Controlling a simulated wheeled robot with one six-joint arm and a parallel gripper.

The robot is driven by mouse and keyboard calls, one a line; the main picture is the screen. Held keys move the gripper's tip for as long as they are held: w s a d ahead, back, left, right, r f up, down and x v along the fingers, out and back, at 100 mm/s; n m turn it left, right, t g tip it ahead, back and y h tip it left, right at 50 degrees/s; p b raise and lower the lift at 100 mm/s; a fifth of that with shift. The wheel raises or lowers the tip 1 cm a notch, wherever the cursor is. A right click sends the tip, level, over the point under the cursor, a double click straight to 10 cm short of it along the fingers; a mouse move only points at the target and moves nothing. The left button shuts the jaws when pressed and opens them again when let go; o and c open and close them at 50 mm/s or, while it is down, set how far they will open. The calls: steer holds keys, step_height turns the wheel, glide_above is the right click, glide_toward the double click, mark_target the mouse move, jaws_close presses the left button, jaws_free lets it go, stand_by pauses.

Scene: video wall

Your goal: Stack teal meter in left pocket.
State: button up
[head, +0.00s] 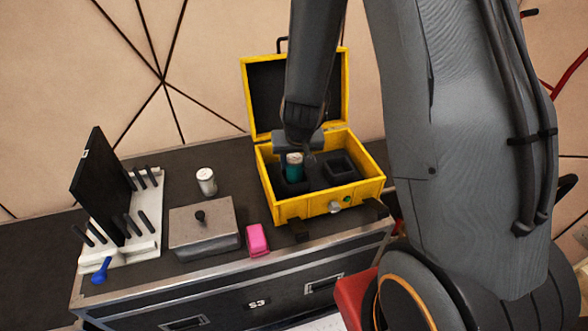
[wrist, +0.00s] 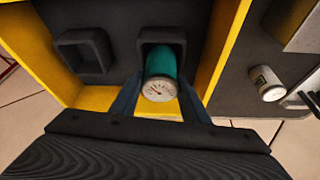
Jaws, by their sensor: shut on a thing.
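The teal meter (head: 294,167) is a small cylinder with a pale round dial, seen in the yellow case's left part. My gripper (head: 302,160) is inside the open yellow case (head: 293,207), shut on the meter. In the wrist view the meter (wrist: 161,72) stands between my two fingers (wrist: 160,98), its dial facing the camera. Its far end is at the left pocket (wrist: 163,36), a dark raised square frame. How deep it sits there is hidden. The other pocket (head: 341,167) is on the right and looks empty.
A white cylinder (head: 206,181) stands left of the case, behind a grey box (head: 202,226) with a black knob. A pink block (head: 257,240) lies near the front edge. A white rack (head: 122,251) with a black panel and a blue item (head: 101,270) are at the left.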

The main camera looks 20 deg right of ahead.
mark_target(295, 168)
steer(key=shift+f, duration=1.1)
steer(key=shift+f, duration=0.1)
steer(key=shift+f+b, duration=0.25)
steer(key=shift+b, duration=0.2)
steer(key=shift+f, duration=0.1)
